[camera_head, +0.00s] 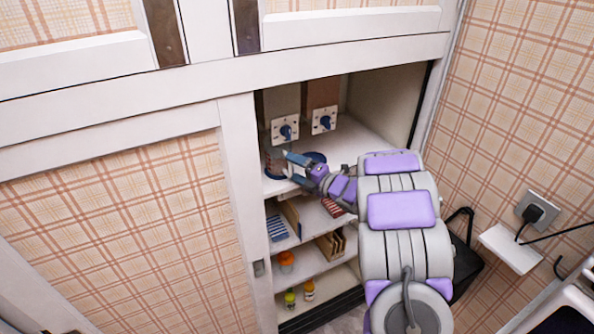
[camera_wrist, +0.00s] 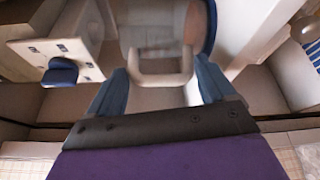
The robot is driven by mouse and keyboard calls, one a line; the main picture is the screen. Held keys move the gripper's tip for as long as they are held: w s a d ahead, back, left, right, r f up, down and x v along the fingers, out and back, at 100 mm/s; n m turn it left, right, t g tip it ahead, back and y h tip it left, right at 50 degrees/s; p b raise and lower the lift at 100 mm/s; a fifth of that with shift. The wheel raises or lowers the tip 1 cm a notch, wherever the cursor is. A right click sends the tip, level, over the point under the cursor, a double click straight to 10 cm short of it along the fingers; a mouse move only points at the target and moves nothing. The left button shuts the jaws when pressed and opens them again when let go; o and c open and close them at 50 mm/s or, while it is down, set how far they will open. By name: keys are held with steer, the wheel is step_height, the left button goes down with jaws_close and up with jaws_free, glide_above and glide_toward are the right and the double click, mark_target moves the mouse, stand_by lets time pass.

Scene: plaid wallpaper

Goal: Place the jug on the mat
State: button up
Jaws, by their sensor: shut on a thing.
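My gripper (camera_head: 291,170) reaches into the open cupboard, just above its top shelf. In the wrist view its two blue fingers stand on either side of the pale jug's handle (camera_wrist: 160,80), and it is shut on the jug. The jug's pale body (camera_wrist: 155,25) is beyond the handle, partly cut off by the top edge. In the head view I cannot make out the jug clearly. A dark blue round patch (camera_head: 316,157), perhaps the mat, lies on the shelf behind the gripper. Another blue round shape (camera_head: 273,166) is at the left, partly hidden.
Two white plates with blue knobs (camera_head: 285,132) (camera_head: 323,122) are at the back of the shelf. Lower shelves hold striped items (camera_head: 277,228), an orange object (camera_head: 286,258) and small bottles (camera_head: 290,297). The cupboard's left post (camera_head: 240,200) stands close to my gripper.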

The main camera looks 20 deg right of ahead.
steer(key=o, duration=1)
steer(key=shift+f, duration=0.1)
steer(key=p+v, duration=0.1)
steer(key=v, duration=1.1)
steer(key=shift+w, duration=0.1)
